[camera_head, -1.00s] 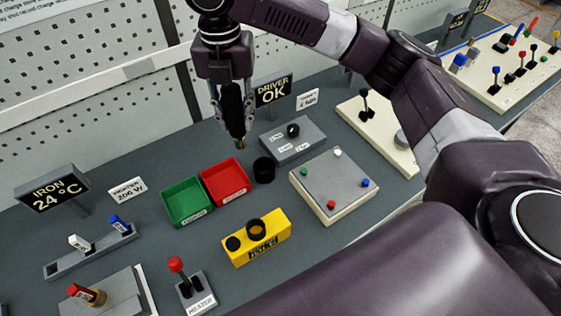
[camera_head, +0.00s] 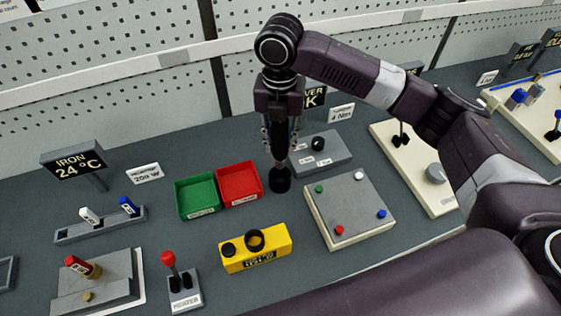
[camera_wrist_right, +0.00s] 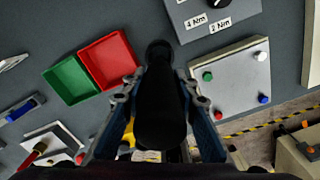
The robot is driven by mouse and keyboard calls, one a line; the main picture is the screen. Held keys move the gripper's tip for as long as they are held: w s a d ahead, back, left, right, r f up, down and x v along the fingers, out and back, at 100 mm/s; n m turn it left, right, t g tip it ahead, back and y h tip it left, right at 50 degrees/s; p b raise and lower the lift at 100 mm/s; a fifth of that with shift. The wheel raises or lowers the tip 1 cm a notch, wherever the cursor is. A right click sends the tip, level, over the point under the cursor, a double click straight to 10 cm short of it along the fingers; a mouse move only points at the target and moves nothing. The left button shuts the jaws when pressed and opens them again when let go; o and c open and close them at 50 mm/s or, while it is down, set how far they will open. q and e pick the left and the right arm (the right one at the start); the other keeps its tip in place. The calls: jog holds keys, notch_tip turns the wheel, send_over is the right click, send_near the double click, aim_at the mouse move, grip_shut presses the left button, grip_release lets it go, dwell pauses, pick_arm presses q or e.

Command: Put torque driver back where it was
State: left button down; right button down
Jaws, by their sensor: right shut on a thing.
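The torque driver (camera_head: 280,150) is a dark, upright tool. My right gripper (camera_head: 281,137) is shut on it. Its lower end lines up with the round black holder (camera_head: 279,181), which stands just right of the red bin; I cannot tell whether the tip is inside the holder or just above it. In the right wrist view the driver's black body (camera_wrist_right: 160,110) lies between the two fingers (camera_wrist_right: 157,98), with the holder (camera_wrist_right: 158,52) beyond it. The driver's tip is hidden there. My left gripper is not in view.
A red bin (camera_head: 240,197) and a green bin (camera_head: 197,212) stand left of the holder. A grey box with a black knob (camera_head: 329,160) is at its right. A square plate with coloured pegs (camera_head: 348,207) and a yellow block (camera_head: 240,262) are nearer.

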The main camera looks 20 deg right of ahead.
aim_at(280, 133)
notch_tip(280, 133, down, 5)
jog(key=shift+r+p, duration=0.15)
jog(key=shift+p, duration=0.2)
notch_tip(280, 133, down, 3)
jog(key=shift+f+p, duration=0.2)
jog(key=shift+p, duration=0.25)
jog(key=shift+f, duration=0.4)
jog(key=c, duration=1.5)
grip_release()
jog(key=shift+f, duration=0.15)
jog(key=shift+c, duration=0.2)
notch_tip(280, 133, up, 12)
jog(key=b, duration=0.3)
jog(key=shift+r, duration=0.2)
